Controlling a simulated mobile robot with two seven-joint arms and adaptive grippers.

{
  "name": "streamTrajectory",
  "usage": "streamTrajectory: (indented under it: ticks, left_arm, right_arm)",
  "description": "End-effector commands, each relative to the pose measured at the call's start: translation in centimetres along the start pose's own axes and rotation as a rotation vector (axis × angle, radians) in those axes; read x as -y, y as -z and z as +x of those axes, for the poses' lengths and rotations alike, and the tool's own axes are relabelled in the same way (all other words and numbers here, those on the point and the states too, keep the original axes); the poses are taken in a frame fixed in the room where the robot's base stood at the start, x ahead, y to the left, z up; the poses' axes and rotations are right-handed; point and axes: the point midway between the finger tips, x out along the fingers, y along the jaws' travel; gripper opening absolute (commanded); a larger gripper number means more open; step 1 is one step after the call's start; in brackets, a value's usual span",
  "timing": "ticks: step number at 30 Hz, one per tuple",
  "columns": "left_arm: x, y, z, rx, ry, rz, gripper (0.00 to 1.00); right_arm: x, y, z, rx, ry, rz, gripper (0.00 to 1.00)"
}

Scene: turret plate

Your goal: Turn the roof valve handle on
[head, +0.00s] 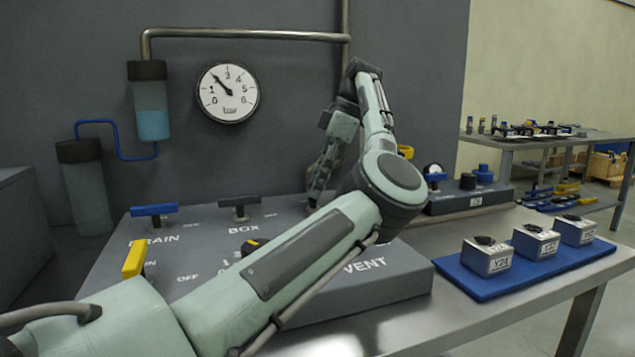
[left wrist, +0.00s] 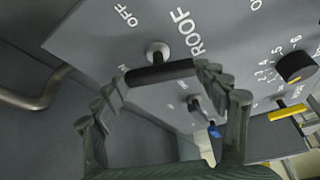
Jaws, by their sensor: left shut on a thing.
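The roof valve handle is a black bar on a round metal stem, beside the word ROOF. In the left wrist view the handle (left wrist: 160,73) lies between my fingers, with an OFF mark (left wrist: 125,16) above it. Its left end is by a partly covered mark that ends in N. My left gripper (head: 318,190) reaches down to the sloping panel (head: 350,297) from above. In the left wrist view my left gripper (left wrist: 158,88) is shut on the bar, one finger at each end. My right gripper is not in view.
The panel also carries a blue DRAIN handle (head: 154,210), a dark BOX handle (head: 240,202) and a yellow handle (head: 134,260). A gauge (head: 228,92) and pipe (head: 245,35) are on the wall behind. A blue mat (head: 480,285) with labelled blocks lies right of the panel.

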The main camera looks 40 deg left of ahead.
Motion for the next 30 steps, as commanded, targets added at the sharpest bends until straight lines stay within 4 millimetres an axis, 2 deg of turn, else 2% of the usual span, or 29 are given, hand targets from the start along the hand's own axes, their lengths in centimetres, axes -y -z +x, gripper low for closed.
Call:
streamTrajectory:
  ticks: [6, 15, 30]
  left_arm:
    - [-0.22, 0.01, -0.16, 0.005, 0.062, -0.151, 0.44]
    - [-0.34, 0.06, -0.11, 0.003, 0.117, -0.289, 0.44]
    - [-0.34, 0.09, -0.02, 0.000, 0.137, -0.337, 0.44]
  right_arm:
    - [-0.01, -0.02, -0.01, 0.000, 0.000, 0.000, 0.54]
    - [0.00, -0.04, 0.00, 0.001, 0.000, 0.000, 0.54]
    - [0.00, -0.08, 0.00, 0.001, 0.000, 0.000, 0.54]
